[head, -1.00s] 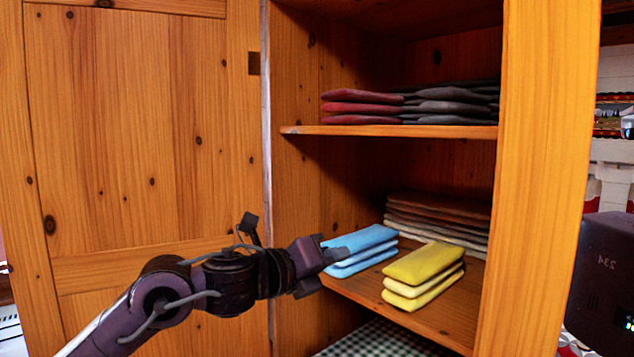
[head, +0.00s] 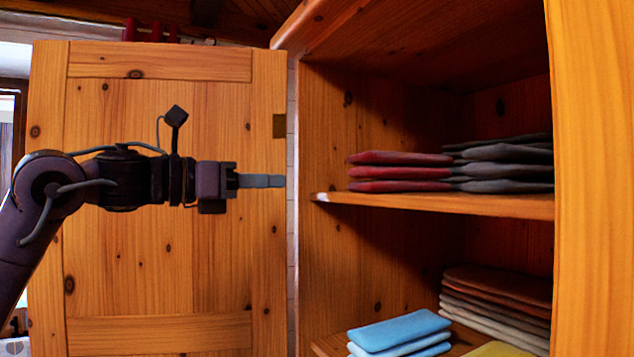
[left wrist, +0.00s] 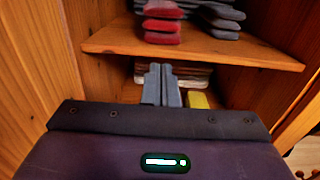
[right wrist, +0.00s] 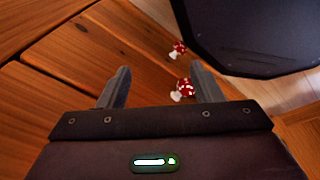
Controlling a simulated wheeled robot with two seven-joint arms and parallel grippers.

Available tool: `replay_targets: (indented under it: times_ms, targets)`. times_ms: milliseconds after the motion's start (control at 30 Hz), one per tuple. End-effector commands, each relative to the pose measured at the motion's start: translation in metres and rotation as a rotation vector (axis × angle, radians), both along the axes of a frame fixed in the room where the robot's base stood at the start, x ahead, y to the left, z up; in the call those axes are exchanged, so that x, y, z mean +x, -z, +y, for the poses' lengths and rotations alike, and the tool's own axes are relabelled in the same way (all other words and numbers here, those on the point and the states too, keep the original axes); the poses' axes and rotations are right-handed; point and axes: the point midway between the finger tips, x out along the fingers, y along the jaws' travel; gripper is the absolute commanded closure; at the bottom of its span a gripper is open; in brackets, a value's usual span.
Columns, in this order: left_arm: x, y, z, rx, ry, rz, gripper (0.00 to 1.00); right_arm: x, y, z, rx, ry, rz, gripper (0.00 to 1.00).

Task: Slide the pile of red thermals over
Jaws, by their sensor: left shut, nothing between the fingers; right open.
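The pile of red thermals (head: 400,172) lies folded on the upper shelf of the wardrobe, at its left end. It also shows at the top of the left wrist view (left wrist: 162,22). A grey folded pile (head: 505,165) lies right beside it, seeming to touch it. My left gripper (head: 280,181) is shut and empty, in front of the open door, left of the shelf and at about the height of the red pile. In the left wrist view its fingers (left wrist: 161,85) point toward the wardrobe below the upper shelf. My right gripper (right wrist: 162,85) is open and empty over wooden boards.
The upper shelf (head: 430,204) has a bare front edge. Below are a blue pile (head: 400,332), a brown and cream stack (head: 500,300) and a yellow pile (head: 497,350). The open door (head: 170,250) stands left. Small red-and-white objects (right wrist: 184,88) show in the right wrist view.

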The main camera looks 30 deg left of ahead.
Motion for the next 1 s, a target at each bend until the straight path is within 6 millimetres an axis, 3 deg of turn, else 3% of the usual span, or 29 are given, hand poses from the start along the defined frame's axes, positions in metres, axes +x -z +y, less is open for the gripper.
replay_targets:
  times_ms: [100,267,367,633,1000]
  targets:
    - [0.019,-0.003,-0.013,0.002,0.004,0.003,1.00,-0.027,-0.007,0.014,0.017,0.001,0.036,0.41]
    - [0.050,-0.003,-0.031,0.002,0.005,0.005,1.00,-0.047,-0.019,0.028,0.033,-0.001,0.067,0.41]
    - [0.068,-0.004,-0.042,0.001,0.004,0.003,1.00,-0.045,-0.027,0.026,0.030,-0.003,0.062,0.41]
    - [0.103,-0.003,-0.062,0.000,0.002,0.001,1.00,-0.010,-0.049,0.013,0.016,0.002,0.013,0.41]
    - [0.111,0.000,-0.066,-0.001,0.001,0.000,1.00,-0.026,-0.050,0.012,0.014,0.003,0.036,0.41]
